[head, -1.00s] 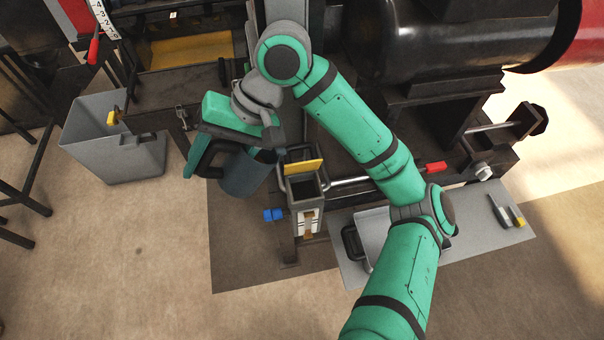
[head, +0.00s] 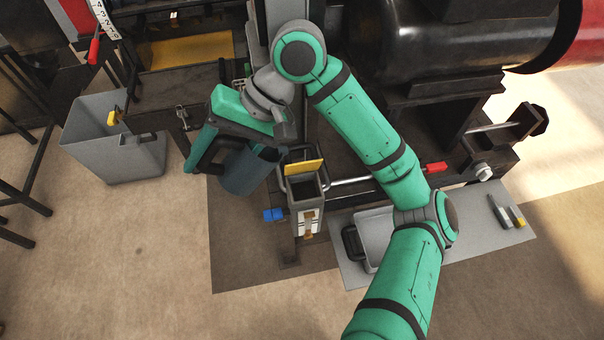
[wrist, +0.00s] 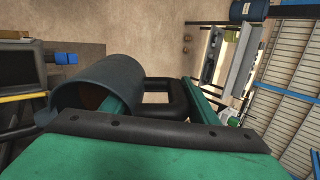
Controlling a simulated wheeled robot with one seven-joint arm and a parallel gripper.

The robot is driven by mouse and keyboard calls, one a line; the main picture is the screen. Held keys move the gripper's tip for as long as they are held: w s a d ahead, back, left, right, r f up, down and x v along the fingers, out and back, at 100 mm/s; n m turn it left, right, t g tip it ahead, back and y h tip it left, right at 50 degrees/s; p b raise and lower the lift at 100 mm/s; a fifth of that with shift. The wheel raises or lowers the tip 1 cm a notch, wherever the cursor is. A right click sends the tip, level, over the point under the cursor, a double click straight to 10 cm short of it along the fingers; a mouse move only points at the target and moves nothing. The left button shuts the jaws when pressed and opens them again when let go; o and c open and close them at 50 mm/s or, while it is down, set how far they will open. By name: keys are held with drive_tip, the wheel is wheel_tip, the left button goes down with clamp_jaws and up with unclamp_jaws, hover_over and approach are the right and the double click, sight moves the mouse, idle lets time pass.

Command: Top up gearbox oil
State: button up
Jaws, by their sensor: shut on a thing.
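A dark blue-grey oil jug (head: 248,172) hangs just left of the gearbox and leans to one side. The jug also shows in the wrist view (wrist: 120,75), with its black handle (wrist: 170,88) between the green fingers. My gripper (head: 207,152) is shut on this handle; it also shows in the wrist view (wrist: 160,92). The gearbox (head: 307,207) is a narrow grey box with an open top, a raised yellow lid (head: 304,167) and a brownish gauge strip on its front. A blue knob (head: 273,215) sits at its left. The oil inside cannot be made out.
A grey tray with a black handle (head: 354,246) lies on a grey plate (head: 463,247) right of the gearbox. Tools (head: 506,212) lie at the plate's right end. A grey bin (head: 120,155) stands at left. The press fills the back; front-left floor is clear.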

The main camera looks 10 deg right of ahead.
sight(230, 138)
drive_tip(key=shift+w+d+r+y, duration=0.1)
drive_tip(key=shift+d+r+y, duration=0.25)
drive_tip(key=shift+r+y, duration=0.4)
drive_tip(key=shift+w+d+r+y, duration=0.1)
drive_tip(key=shift+d+r+y, duration=0.2)
drive_tip(key=shift+r+y, duration=0.4)
idle(2.2)
drive_tip(key=shift+s+a+r+g, duration=0.1)
drive_tip(key=shift+r+g, duration=0.05)
drive_tip(key=shift+g, duration=0.15)
drive_tip(key=shift+d+r+y, duration=0.45)
drive_tip(key=shift+r+y, duration=0.1)
drive_tip(key=shift+r, duration=0.1)
idle(2.5)
drive_tip(key=f+h, duration=0.1)
drive_tip(key=f, duration=0.1)
drive_tip(key=a+f+h, duration=0.1)
drive_tip(key=h, duration=0.1)
drive_tip(key=a+f+h, duration=0.1)
drive_tip(key=f, duration=0.1)
drive_tip(key=shift+s+a+f+h, duration=0.15)
drive_tip(key=shift+a+f+h, duration=0.15)
drive_tip(key=shift+h, duration=0.1)
